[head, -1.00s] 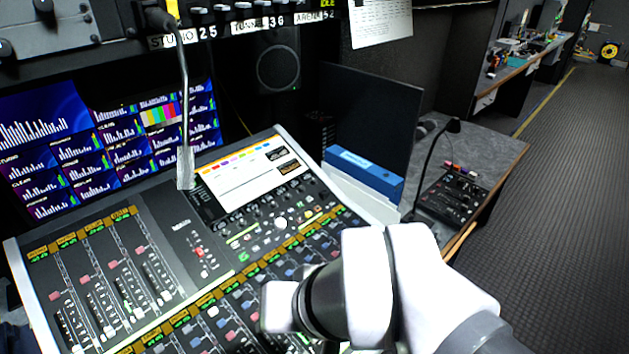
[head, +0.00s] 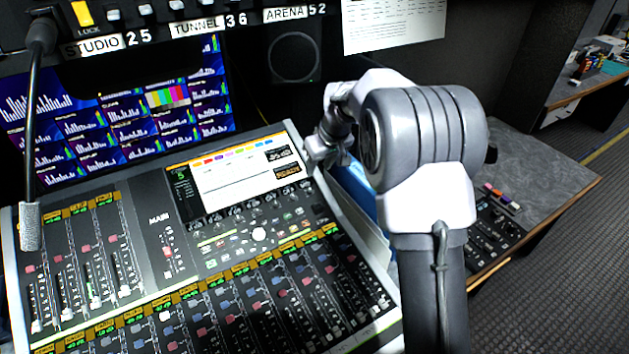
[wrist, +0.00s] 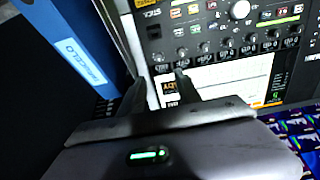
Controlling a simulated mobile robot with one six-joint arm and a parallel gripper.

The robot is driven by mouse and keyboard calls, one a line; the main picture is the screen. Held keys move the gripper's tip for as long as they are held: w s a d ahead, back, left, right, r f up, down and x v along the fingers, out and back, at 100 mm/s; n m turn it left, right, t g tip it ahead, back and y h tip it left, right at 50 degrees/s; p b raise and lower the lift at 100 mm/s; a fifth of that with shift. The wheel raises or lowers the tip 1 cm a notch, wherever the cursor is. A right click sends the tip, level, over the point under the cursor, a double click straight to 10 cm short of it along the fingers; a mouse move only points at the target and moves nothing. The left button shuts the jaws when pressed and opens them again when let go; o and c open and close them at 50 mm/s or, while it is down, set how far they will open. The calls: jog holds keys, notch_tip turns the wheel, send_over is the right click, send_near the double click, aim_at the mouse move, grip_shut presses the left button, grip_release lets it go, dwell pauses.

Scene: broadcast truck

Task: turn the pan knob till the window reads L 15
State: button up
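The mixing console (head: 150,270) slopes up toward a lit white screen (head: 237,180). A row of small dark knobs runs under the screen; in the wrist view several dark knobs (wrist: 225,50) line its edge. I cannot tell which is the pan knob. Small dark windows with orange characters (head: 287,172) sit at the screen's right end; their text is too small to read surely. My gripper (head: 318,152) hangs over the console's upper right corner. In the wrist view my gripper (wrist: 160,78) has its two fingers apart with nothing between them, over the screen's end.
A blue binder (wrist: 75,50) stands close beside my gripper. A gooseneck microphone (head: 31,225) hangs over the console's left side. Monitors (head: 110,120) and a speaker (head: 293,50) are behind. A small black control box (head: 495,225) sits on the grey desk at right.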

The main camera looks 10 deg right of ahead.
aim_at(310, 189)
jog(key=b+x, duration=0.3)
jog(key=x, duration=1)
jog(key=shift+d+f, duration=0.1)
jog(key=shift+f, duration=0.1)
jog(key=shift+c, duration=0.4)
grip_shut()
